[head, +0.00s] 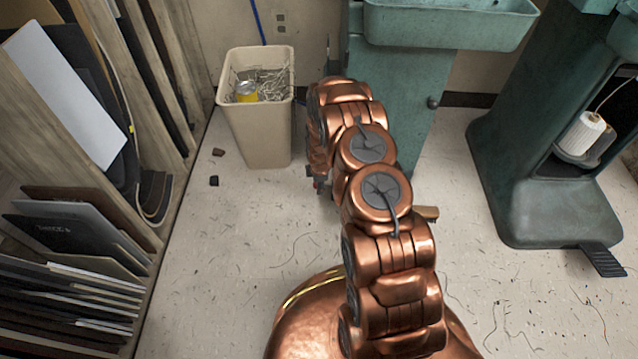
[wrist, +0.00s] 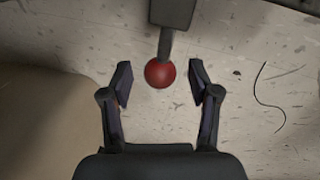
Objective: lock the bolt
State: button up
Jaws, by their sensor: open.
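A red ball knob (wrist: 160,73) on the end of a short dark grey shaft (wrist: 165,42) shows in the wrist view. The shaft comes down from a dark block at the top. I cannot tell whether this is the bolt's handle. My gripper (wrist: 160,82) is open, with one finger on each side of the knob and a visible gap on both sides. In the head view my arm hides most of the gripper and the knob. A green machine (head: 405,85) stands behind the arm, with a small dark round knob (head: 433,102) on its side.
A beige waste bin (head: 262,145) with scraps and a yellow can stands left of my arm. A wooden rack (head: 165,60) with boards lines the left. A green machine with a pedal (head: 603,260) stands at right. The speckled floor (head: 250,215) between is mostly open, with small scraps.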

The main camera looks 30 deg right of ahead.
notch_tip(320, 180, up, 11)
jog(key=s, duration=0.2)
jog(key=shift+a, duration=0.4)
jog(key=shift+r, duration=0.1)
dwell(0.5)
jog(key=s+a+r+m+g+p, duration=0.1)
jog(key=s+a+r+m+p, duration=0.2)
jog(key=r+p, duration=0.75)
jog(key=s+a+r+m+p, duration=0.1)
jog(key=s+a+r+p, duration=0.3)
jog(key=r, duration=1.4)
jog(key=s+a+r+m+g+p, duration=0.1)
jog(key=s+a+r+m+p, duration=0.3)
jog(key=r, duration=1.1)
jog(key=s+a+r+m+g+p, duration=0.1)
jog(key=s+a+r+m+p, duration=0.2)
jog(key=s+r+p, duration=0.8)
jog(key=s+a+r+m+p, duration=0.3)
jog(key=s+r+p, duration=0.8)
jog(key=s+r, duration=0.7)
notch_tip(320, 180, up, 5)
jog(key=shift+s+a+f+g+y, duration=0.1)
jog(key=shift+s+a+g+y, duration=0.3)
jog(key=shift+c, duration=0.4)
